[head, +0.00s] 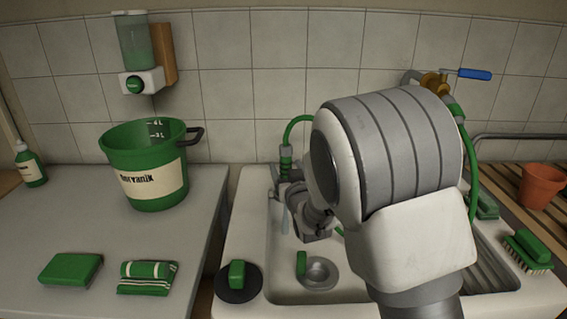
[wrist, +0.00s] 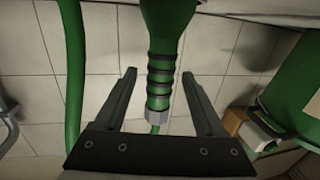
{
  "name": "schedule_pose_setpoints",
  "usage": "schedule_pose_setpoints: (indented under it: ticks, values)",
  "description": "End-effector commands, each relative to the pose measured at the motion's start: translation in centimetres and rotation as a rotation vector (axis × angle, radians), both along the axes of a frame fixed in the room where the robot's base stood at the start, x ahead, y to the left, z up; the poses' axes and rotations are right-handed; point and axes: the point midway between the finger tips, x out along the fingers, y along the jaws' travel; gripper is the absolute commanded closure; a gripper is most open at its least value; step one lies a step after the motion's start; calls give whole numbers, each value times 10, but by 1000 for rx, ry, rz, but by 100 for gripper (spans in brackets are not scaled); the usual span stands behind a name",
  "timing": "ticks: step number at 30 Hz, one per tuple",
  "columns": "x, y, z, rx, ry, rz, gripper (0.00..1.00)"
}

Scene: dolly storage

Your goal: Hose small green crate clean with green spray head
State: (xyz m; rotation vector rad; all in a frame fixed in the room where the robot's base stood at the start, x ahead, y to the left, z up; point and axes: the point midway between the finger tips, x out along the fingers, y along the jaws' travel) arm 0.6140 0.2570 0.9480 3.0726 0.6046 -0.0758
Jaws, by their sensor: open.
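The green spray head (wrist: 165,45) has dark ringed bands and a grey collar and hangs between the fingers of my gripper (wrist: 159,73) in the wrist view. The fingers are open, one on each side, with a visible gap to each. In the head view the spray head (head: 286,160) is at the sink's back left, below an arched green hose. My gripper (head: 289,190) is just below it, partly hidden by my arm. I cannot make out the small green crate in either view; my arm hides much of the sink.
A green bucket (head: 155,185), sponge (head: 71,269) and folded cloth (head: 147,277) are on the left counter. A brush (head: 528,250) and pot (head: 541,184) are right.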

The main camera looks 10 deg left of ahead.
Motion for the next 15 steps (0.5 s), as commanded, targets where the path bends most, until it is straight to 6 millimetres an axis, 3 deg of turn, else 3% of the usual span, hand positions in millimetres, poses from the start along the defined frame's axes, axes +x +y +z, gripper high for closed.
schedule_pose_setpoints:
  ticks: [6,15]
  values:
    - [27,11,-2,-1,0,1,28]
    - [38,16,-2,0,0,1,28]
